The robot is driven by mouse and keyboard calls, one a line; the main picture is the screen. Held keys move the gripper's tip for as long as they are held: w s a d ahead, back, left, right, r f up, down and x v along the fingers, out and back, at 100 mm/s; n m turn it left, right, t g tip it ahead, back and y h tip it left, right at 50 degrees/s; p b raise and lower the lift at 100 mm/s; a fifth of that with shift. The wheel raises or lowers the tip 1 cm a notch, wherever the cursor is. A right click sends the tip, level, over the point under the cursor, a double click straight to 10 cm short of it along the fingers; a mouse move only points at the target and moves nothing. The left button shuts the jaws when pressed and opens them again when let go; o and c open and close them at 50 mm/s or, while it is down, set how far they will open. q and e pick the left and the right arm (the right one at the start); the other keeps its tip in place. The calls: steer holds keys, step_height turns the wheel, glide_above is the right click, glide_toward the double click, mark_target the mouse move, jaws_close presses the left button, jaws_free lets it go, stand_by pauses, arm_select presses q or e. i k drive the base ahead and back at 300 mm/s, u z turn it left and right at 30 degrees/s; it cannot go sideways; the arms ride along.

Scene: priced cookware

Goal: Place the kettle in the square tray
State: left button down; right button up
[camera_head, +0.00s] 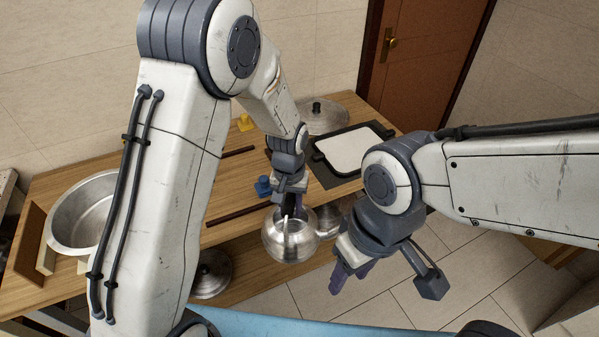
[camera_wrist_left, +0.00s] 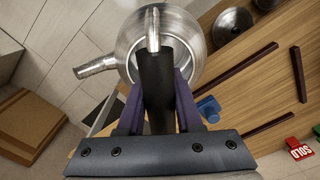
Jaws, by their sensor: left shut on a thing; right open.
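The kettle (camera_head: 290,242) is a shiny round metal pot with a spout and dark handle. It hangs below my left gripper (camera_head: 289,200), near the front edge of the wooden table. In the left wrist view, the purple fingers of my left gripper (camera_wrist_left: 157,110) are shut around the black handle of the kettle (camera_wrist_left: 188,25), and its spout points left. The square tray (camera_head: 347,150) is black-rimmed with a pale inside, further back and right on the table; its inside looks empty. My right gripper (camera_head: 348,275) is open and empty, right of the kettle.
A large metal pot (camera_head: 85,212) stands at the left. A lid (camera_head: 322,116) lies behind the tray. Another lid (camera_head: 212,272) is on the lower shelf. Dark strips (camera_head: 238,212), a blue piece (camera_head: 264,186) and a red SOLD sign (camera_wrist_left: 299,149) are on the table.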

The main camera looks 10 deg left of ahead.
mark_target(361, 153)
steer(key=z, duration=2.15)
steer(key=i, duration=1)
steer(key=u, duration=2.1)
steer(key=i, duration=1)
